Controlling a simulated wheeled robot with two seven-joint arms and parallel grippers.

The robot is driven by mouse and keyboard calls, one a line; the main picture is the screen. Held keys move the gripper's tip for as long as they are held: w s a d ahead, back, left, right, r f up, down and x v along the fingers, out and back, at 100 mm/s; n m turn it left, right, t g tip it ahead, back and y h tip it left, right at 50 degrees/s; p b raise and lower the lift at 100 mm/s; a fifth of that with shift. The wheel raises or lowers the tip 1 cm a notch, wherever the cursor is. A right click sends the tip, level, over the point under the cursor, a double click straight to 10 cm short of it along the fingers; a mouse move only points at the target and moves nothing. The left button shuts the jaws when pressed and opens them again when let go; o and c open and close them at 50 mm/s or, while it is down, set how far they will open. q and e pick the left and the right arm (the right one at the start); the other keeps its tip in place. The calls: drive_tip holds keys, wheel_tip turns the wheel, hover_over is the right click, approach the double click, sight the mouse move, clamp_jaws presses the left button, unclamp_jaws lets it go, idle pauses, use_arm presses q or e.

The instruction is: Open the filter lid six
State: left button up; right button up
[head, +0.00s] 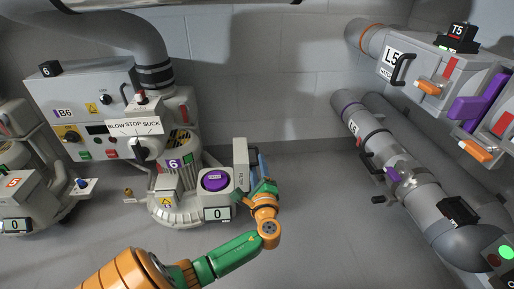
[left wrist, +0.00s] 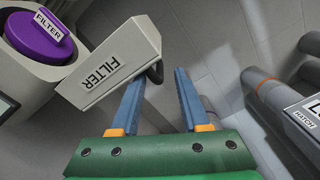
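The filter lid (head: 241,165) is a pale grey slab marked FILTER, standing upright at the right side of blower six. It also shows in the left wrist view (left wrist: 112,65), with a dark curved handle (left wrist: 156,73) on its right side. The round purple filter (head: 215,180) is uncovered beside the lid, and shows at the upper left of the left wrist view (left wrist: 38,35). My left gripper (head: 264,189) is at the lid's right side. Its blue fingers (left wrist: 160,85) are apart with nothing clearly held. The handle is close to the left fingertip; contact cannot be told. My right gripper is not in view.
The blower's control box (head: 85,105) marked B6 stands behind on the left. A counter display (head: 217,214) reading 0 is below the filter. Floor between is clear.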

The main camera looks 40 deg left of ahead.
use_arm(q)
drive_tip(key=p+v, duration=0.3)
drive_tip(key=v, duration=1)
drive_tip(key=shift+s+d, duration=0.2)
drive_tip(key=shift+d, duration=0.1)
drive_tip(key=shift+p, duration=0.35)
